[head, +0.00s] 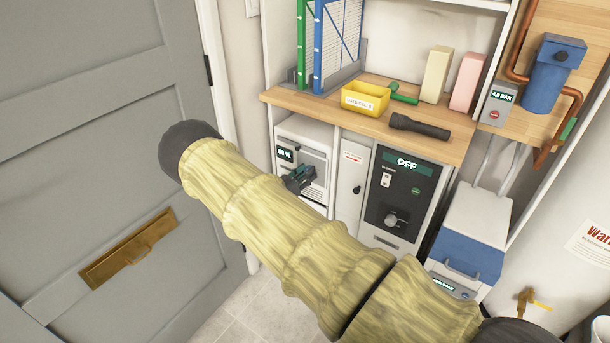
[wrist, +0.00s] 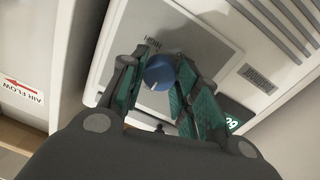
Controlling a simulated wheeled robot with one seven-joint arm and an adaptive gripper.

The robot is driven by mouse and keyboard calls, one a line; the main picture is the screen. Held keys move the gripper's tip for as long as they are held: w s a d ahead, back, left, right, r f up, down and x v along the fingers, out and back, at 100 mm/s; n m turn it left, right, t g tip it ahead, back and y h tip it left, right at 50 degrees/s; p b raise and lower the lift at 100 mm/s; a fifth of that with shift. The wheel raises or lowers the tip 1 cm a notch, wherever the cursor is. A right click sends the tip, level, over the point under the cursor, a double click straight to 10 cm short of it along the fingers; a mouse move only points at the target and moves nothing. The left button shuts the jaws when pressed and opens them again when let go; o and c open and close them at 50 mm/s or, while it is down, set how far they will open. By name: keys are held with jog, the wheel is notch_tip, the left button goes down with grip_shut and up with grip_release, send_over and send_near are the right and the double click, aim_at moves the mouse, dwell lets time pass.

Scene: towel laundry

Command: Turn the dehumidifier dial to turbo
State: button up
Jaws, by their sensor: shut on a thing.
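The dehumidifier (head: 313,153) is a white unit under the wooden counter, with a small lit display (head: 288,154) reading about 68 %. Its front also fills much of the wrist view (wrist: 205,35). A blue round dial (wrist: 158,72) with a white pointer mark sits on a grey panel. A small label above the dial in the wrist view looks like HIGH, but is hard to read. My gripper (head: 297,180) is at the unit's front, and its green-padded fingers (wrist: 160,80) are shut on the dial from both sides. The dial is hidden in the head view.
A dark panel reading OFF with a knob (head: 405,195) stands to the right, past a narrow white panel (head: 352,182). The counter (head: 374,124) above holds a yellow bin (head: 365,99) and a black flashlight (head: 420,127). A grey door (head: 100,130) stands left.

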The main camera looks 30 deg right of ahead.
jog(key=shift+m, duration=0.3)
jog(key=n+b, duration=1)
jog(key=b, duration=0.1)
jog(key=n+t+b, duration=0.1)
jog(key=n+b, duration=2.1)
jog(key=b, duration=0.1)
jog(key=shift+s+d+f+t+y, duration=0.1)
jog(key=shift+s+f+t+y, duration=0.1)
jog(key=shift+f+t+y, duration=0.15)
dwell(0.4)
jog(key=shift+r, duration=0.1)
dwell(0.5)
